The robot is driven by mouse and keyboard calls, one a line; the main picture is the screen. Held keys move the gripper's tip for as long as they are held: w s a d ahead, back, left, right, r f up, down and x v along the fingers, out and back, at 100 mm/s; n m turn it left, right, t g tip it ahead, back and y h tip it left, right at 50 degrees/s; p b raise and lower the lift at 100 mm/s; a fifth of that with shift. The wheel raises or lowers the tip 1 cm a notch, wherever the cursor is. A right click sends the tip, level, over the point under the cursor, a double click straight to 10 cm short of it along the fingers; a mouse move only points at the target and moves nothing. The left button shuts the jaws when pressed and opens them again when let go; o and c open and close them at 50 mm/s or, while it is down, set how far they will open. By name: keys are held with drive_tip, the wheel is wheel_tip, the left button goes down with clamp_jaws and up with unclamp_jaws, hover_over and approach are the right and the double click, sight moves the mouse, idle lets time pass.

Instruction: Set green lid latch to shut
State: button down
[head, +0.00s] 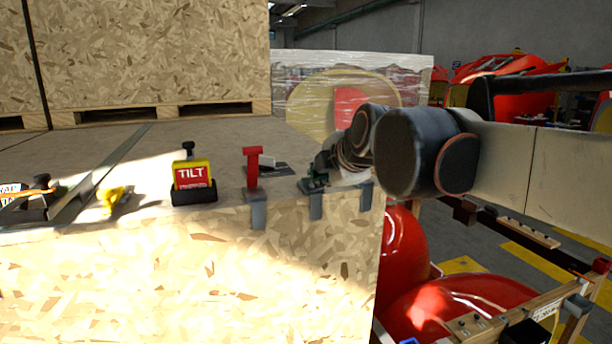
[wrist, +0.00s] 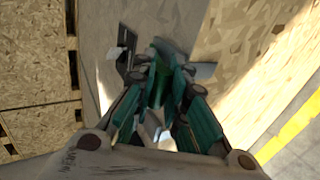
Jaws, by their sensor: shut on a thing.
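The green lid latch (head: 314,184) sits at the top front edge of the chipboard crate, near its right corner, above a grey metal bracket. My gripper (head: 325,168) reaches it from the right and hides much of it. In the wrist view, my gripper's teal fingers (wrist: 168,74) are closed around a dark green part, the latch (wrist: 161,84). How far the latch is turned is hard to tell because the fingers cover it.
A red upright latch (head: 253,168) stands just left of the green one. Further left are a yellow and red TILT indicator (head: 192,176) and a small yellow piece (head: 113,199). A large chipboard crate (head: 150,55) stands behind. Red nosecones (head: 455,308) lie below right.

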sight(317, 190)
drive_tip(key=shift+s+d+f+t+y+b, duration=0.1)
drive_tip(key=shift+s+f+t+y+b, duration=0.1)
drive_tip(key=shift+f+t+b, duration=0.55)
drive_tip(key=shift+s+f+t+y+b, duration=0.2)
drive_tip(key=shift+f+t+b, duration=0.25)
drive_tip(key=shift+f, duration=0.65)
drive_tip(key=c, duration=1.6)
unclamp_jaws()
drive_tip(key=shift+s, duration=0.15)
drive_tip(key=v, duration=1.1)
drive_tip(key=shift+s, duration=0.35)
drive_tip(key=shift+d, duration=0.15)
